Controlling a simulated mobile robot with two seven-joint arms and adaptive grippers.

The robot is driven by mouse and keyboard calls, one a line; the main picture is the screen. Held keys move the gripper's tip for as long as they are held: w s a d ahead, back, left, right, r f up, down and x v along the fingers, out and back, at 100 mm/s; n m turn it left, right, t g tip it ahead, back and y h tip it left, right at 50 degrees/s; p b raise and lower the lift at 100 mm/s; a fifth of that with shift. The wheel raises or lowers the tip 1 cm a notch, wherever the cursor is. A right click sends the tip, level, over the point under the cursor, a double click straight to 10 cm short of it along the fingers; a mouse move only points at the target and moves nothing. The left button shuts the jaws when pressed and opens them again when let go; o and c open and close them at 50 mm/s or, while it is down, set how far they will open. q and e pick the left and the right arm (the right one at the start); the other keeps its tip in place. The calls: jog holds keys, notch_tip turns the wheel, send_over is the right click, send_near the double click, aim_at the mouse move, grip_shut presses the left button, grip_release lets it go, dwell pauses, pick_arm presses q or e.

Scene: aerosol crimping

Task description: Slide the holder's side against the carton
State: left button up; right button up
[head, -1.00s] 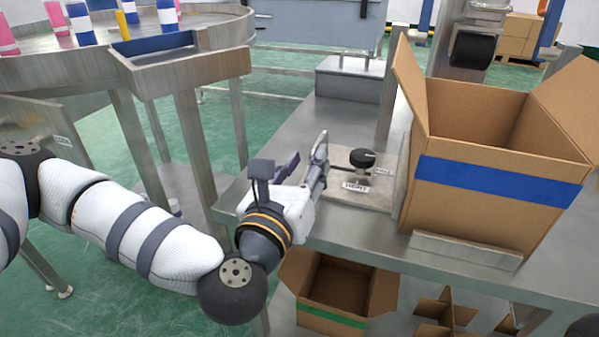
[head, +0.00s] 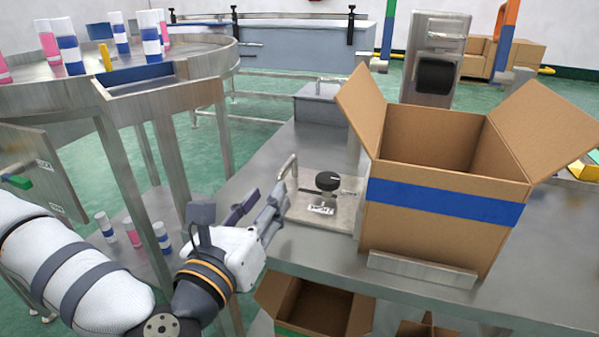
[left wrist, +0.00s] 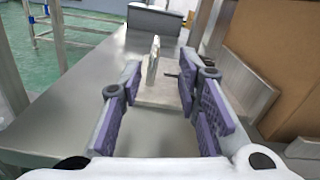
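The holder (head: 322,207) is a flat light plate with a black knob, a small label and an upright metal handle (head: 289,166) at its left end. It lies on the steel table just left of the carton (head: 430,229), an open cardboard box with a blue band. Whether the plate touches the carton or its metal rail, I cannot tell. My left gripper (head: 268,208) is near the handle, on its near side. In the left wrist view its purple-padded fingers (left wrist: 158,85) are spread, with the handle (left wrist: 153,62) ahead between them. My right gripper is not in view.
A metal rail (head: 422,270) runs along the carton's near foot. A grey box (head: 320,104) stands farther back on the table (head: 270,157). Another open carton (head: 317,310) with a green band is below the front edge. A round table (head: 190,67) with cans stands at the left.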

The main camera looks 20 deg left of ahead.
aim_at(282, 172)
pick_arm(q)
jog(key=shift+w+a+f+b, duration=0.25)
jog(key=shift+w+f+b, duration=0.4)
jog(key=shift+w+b, duration=0.25)
jog(key=w, duration=0.6)
jog(key=w+r, duration=0.1)
jog(key=w, duration=0.2)
jog(key=shift+w+d+p, duration=0.1)
jog(key=shift+w+p, duration=0.25)
jog(key=shift+w, duration=0.05)
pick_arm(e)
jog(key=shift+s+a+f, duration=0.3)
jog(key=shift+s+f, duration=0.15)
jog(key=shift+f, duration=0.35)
pick_arm(q)
grip_shut()
